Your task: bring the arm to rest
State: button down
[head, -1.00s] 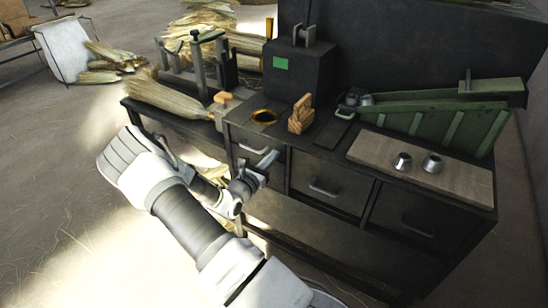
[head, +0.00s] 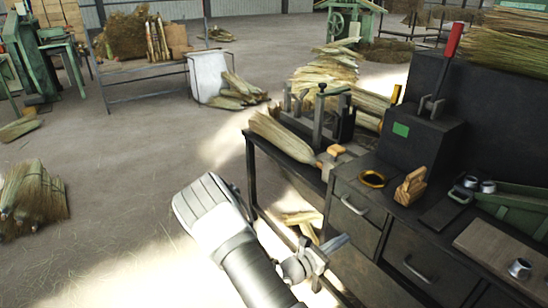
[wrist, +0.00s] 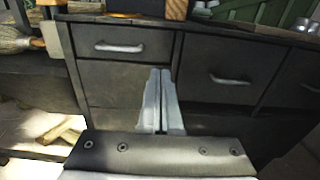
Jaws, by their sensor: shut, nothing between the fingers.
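My gripper (wrist: 162,75) is shut and empty in the wrist view. Its two fingers lie side by side in front of the dark drawer fronts of the workbench (wrist: 120,75). In the head view my gripper (head: 338,243) shows near the lower middle, in front of the bench's left drawer (head: 353,213). It looks apart from the bench, though the exact gap cannot be told. My arm comes up from the bottom of the head view, bent at a white elbow.
A wooden block (head: 410,186), a dark ring with a golden rim (head: 372,179) and metal cups (head: 519,268) sit on the bench top. A broom (head: 281,137) lies at its left end. Straw bundles (head: 32,203) lie on the floor at far left. Open floor spreads left of my arm.

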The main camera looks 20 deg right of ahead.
jog(key=s+a+r+m+g+y, duration=0.3)
jog(key=s+r+m+g+y, duration=0.3)
jog(key=s+r+m+g, duration=0.5)
jog(key=s+a+r+m+t+y, duration=0.5)
jog(key=a+r, duration=0.3)
jog(key=s+a+r+m+t+y, duration=0.5)
jog(key=a+r+m+y, duration=0.1)
jog(key=a+r, duration=0.25)
notch_tip(320, 180, up, 14)
jog(key=p, duration=1.3)
jog(key=shift+s+r+p, duration=0.2)
jog(key=shift+r+p, duration=0.05)
jog(key=shift+p, duration=0.1)
jog(key=shift+a, duration=0.1)
